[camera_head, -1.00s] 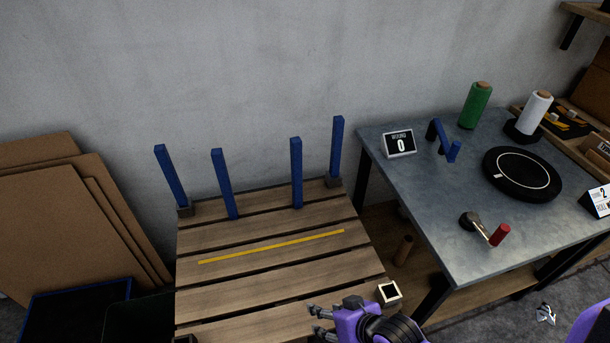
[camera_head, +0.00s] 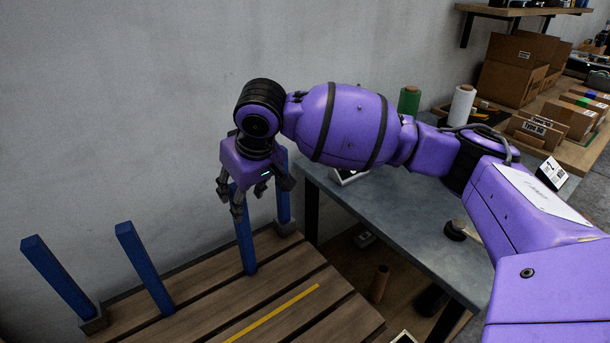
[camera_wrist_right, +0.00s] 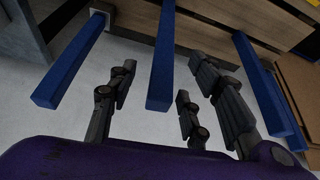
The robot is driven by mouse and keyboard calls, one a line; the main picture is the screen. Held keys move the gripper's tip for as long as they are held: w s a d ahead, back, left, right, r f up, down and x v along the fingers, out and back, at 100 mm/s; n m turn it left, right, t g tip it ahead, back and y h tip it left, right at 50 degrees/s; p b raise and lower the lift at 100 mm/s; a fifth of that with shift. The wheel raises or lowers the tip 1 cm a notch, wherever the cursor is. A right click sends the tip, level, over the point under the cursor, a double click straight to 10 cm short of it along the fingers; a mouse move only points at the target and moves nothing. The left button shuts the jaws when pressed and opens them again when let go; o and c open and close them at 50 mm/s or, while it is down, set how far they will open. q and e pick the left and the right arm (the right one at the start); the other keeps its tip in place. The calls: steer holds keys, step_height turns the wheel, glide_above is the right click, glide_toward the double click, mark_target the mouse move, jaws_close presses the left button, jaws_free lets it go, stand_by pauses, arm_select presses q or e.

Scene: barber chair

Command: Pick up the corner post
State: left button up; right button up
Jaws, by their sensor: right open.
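Several blue square posts stand upright on the slatted wooden pallet (camera_head: 190,322). The far-left post (camera_head: 60,278) and the back-right post (camera_head: 283,205) stand in dark corner feet. Two inner posts stand between them: the left inner post (camera_head: 143,268) and the right inner post (camera_head: 245,240). My right gripper (camera_head: 250,198) is open, pointing down near the tops of the right inner and back-right posts, partly hiding both. In the right wrist view, the middle post (camera_wrist_right: 160,55) reaches between the spread fingers (camera_wrist_right: 163,80) with no clear contact. The left gripper is out of view.
The grey workbench (camera_head: 400,235) stands to the right, partly behind my right arm. It bears a green spool (camera_head: 409,100) and a white spool (camera_head: 462,105). A wall is close behind the posts. A yellow strip (camera_head: 272,315) lies on the pallet.

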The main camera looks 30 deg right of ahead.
steer(key=b, duration=0.2)
glide_above(244, 234)
steer(key=w, duration=0.2)
step_height(244, 234, down, 7)
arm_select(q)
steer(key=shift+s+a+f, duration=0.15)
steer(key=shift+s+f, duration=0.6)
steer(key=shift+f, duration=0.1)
arm_select(e)
steer(key=shift+s+d+r, duration=0.15)
steer(key=shift+d+r, duration=0.05)
steer(key=shift+r, duration=0.05)
steer(key=shift+c, duration=0.6)
jaws_close()
